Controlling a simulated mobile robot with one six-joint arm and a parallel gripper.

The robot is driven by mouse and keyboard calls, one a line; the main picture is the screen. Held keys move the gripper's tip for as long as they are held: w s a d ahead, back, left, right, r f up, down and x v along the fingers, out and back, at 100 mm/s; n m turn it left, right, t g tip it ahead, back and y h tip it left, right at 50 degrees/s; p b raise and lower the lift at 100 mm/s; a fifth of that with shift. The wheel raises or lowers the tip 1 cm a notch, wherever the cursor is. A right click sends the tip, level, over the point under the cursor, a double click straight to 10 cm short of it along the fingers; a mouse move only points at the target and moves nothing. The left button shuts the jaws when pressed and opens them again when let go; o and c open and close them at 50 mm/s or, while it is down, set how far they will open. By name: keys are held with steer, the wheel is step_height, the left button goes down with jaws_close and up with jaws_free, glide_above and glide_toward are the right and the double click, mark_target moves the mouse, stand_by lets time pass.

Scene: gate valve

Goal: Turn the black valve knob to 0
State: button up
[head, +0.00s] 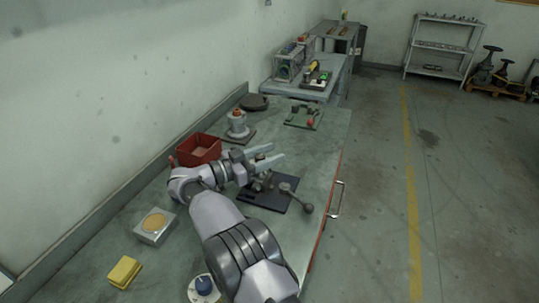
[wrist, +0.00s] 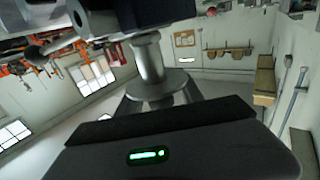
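The valve fixture (head: 264,184) stands on a dark base plate (head: 270,199) in the middle of the bench in the head view. A lever with a dark ball end (head: 308,208) reaches from it to the right. My gripper (head: 277,153) is above the fixture, its two pale fingers apart and pointing right. A small brownish top (head: 260,157) shows between the fingers; I cannot tell whether they touch it. The black knob and its 0 mark are not clear. The wrist view shows a grey metal stem with a round flange (wrist: 150,70) close up, with a dark part above it.
A red bin (head: 198,149) and a grey-white round device (head: 238,125) stand behind my gripper. A tan-topped box (head: 154,226), yellow block (head: 124,271) and blue knob (head: 203,285) are nearer. The wall borders the left.

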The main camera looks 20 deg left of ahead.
steer(key=shift+s+a, duration=0.1)
steer(key=p+v, duration=0.2)
steer(key=v, duration=0.9)
steer(key=shift+s+a, duration=0.25)
steer(key=shift+s, duration=0.05)
